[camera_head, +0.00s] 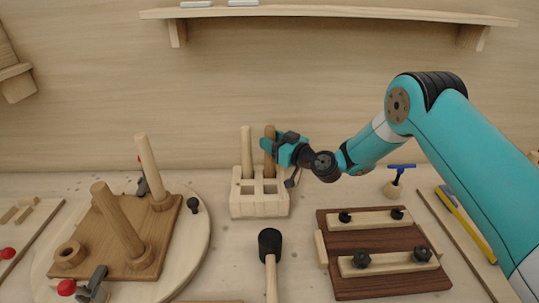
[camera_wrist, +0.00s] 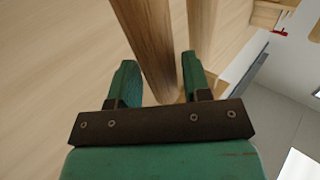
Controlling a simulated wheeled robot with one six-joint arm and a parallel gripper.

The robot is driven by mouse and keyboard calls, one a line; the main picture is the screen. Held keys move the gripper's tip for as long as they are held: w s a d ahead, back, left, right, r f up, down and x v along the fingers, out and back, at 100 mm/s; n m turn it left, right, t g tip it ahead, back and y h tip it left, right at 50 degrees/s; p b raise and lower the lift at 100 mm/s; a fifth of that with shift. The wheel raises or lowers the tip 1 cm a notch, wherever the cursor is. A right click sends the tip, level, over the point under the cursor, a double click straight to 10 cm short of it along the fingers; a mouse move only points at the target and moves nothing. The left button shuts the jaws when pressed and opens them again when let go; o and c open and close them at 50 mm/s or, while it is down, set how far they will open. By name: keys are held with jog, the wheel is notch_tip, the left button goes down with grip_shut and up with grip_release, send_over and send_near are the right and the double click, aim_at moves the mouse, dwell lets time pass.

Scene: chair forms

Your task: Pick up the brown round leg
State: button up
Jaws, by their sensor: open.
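The brown round leg (camera_head: 270,133) stands upright in a light wooden rack (camera_head: 259,207), to the right of a paler round leg (camera_head: 247,145). My gripper (camera_head: 268,145) is at the upper part of the brown leg, coming from the right, and hides some of it. In the wrist view the open fingers of my gripper (camera_wrist: 160,80) have the brown leg (camera_wrist: 153,45) between them, with gaps visible on both sides. Another wooden piece shows beyond the right finger in that view.
A round board (camera_head: 195,250) with a brown plate and two upright legs lies at left. A black-headed mallet (camera_head: 270,243) lies in front of the rack. A dark clamping board (camera_head: 380,280) is at right. A shelf (camera_head: 330,12) is on the wall above.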

jog(key=shift+p+x, duration=0.45)
jog(key=shift+x, duration=1)
grip_shut()
jog(key=shift+r, duration=0.1)
